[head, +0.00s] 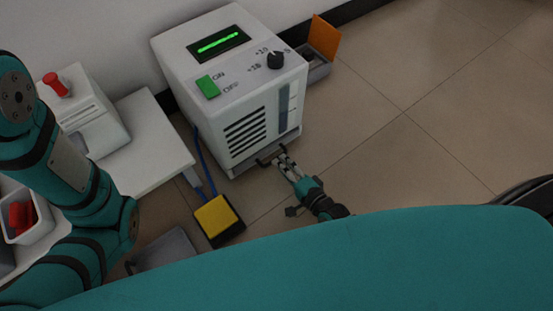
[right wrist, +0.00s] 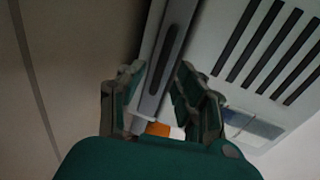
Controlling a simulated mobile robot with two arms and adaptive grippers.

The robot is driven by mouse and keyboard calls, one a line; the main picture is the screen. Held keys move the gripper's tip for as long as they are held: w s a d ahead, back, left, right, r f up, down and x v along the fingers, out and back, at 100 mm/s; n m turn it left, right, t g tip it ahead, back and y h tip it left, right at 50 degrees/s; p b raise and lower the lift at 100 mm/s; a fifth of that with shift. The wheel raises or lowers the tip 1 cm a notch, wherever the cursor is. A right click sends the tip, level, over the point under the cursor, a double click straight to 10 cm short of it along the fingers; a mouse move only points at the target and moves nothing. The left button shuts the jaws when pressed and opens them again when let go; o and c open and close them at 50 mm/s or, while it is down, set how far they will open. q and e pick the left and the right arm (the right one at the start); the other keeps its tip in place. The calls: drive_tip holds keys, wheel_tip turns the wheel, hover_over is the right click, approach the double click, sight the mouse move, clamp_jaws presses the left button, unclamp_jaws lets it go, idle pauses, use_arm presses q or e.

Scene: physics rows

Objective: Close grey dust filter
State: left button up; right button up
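The white machine (head: 220,75) stands on the floor against the wall. A grey strip along its bottom front edge (head: 246,166), with a dark handle, looks like the dust filter; how far it sticks out is hard to tell. In the right wrist view the grey strip (right wrist: 167,60) with its dark slot runs between my fingers. My right gripper (head: 284,162) is at the handle, low in front of the machine. Its fingers (right wrist: 163,100) are apart, one on each side of the strip; contact is unclear. My left arm is at the left, its gripper out of view.
A yellow pedal (head: 215,216) on a black base lies on the floor, with a blue cable to the machine. A white table (head: 148,140) with a red-buttoned box (head: 85,115) stands left. A grey bin with an orange flap (head: 324,36) is behind right.

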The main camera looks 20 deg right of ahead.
drive_tip(key=shift+v, duration=1.6)
